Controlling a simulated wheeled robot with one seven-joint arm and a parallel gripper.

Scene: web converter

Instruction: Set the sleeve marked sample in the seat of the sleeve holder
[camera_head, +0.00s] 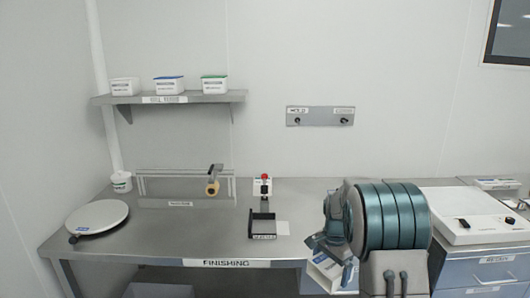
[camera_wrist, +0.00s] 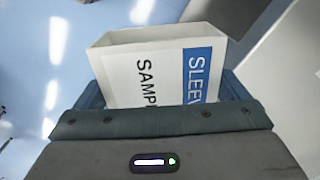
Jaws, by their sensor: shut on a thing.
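My gripper (camera_head: 335,258) is shut on a white open-topped sleeve (camera_head: 327,270), low in front of the metal table. In the wrist view the sleeve (camera_wrist: 135,80) fills the space above my gripper's dark body. Its face has a blue band with the letters "SLEEV" and below it "SAMP"; the rest of the lettering is hidden.
The metal table (camera_head: 200,245) is marked FINISHING. A round white disc (camera_head: 97,217) and a rail with a tape roll (camera_head: 213,188) stand on its left. A white flat unit (camera_head: 470,215) is at right.

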